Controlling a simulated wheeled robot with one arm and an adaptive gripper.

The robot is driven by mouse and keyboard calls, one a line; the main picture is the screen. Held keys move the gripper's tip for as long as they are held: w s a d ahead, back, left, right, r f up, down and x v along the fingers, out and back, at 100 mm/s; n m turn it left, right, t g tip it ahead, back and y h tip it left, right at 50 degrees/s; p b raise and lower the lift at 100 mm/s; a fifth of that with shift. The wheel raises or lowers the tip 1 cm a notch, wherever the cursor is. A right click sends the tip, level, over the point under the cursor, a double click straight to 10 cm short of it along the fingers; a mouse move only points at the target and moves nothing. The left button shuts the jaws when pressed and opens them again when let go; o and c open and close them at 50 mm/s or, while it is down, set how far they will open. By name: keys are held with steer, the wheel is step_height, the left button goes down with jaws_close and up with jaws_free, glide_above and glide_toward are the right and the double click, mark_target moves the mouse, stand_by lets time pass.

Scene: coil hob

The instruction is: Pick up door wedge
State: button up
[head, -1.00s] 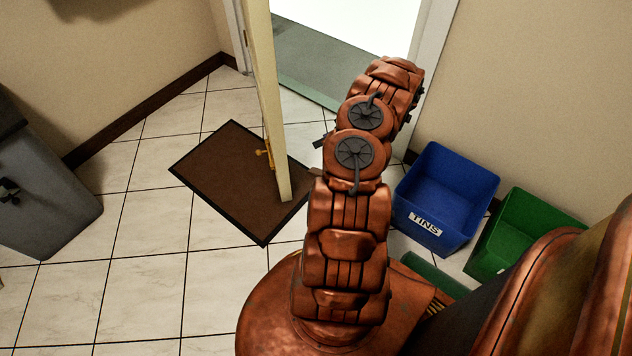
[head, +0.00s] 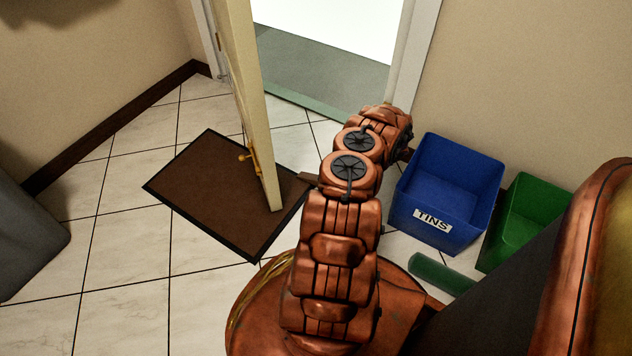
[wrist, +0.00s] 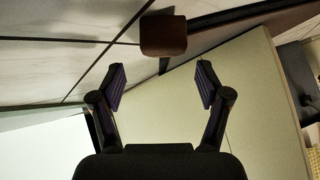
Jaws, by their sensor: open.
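The door wedge (wrist: 163,35) is a small dark brown block in the wrist view, near the top middle. It lies on the floor close to the door's bottom edge. My gripper (wrist: 160,80) is open and empty, its two fingers spread. The wedge shows beyond the fingertips, roughly centred on the gap and not between them. In the head view my arm hides the gripper.
The cream door (head: 245,100) with a brass handle stands ajar over a brown doormat (head: 205,185). A blue TINS bin (head: 432,222), a green bin (head: 522,225) and a green cylinder (head: 440,273) are at right. A grey bin (head: 25,240) stands at left. Tiled floor at lower left is clear.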

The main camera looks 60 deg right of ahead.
mark_target(313, 177)
steer(key=b+x, duration=0.1)
steer(key=x, duration=0.1)
steer(key=b+x, duration=0.1)
steer(key=x, duration=0.1)
steer(key=shift+s+a+f+b, duration=0.1)
steer(key=shift+a+f+b, duration=0.05)
steer(key=shift+a+b, duration=0.15)
steer(key=shift+w+f, duration=0.15)
steer(key=shift+w, duration=0.15)
steer(key=c, duration=1.3)
steer(key=shift+o, duration=0.2)
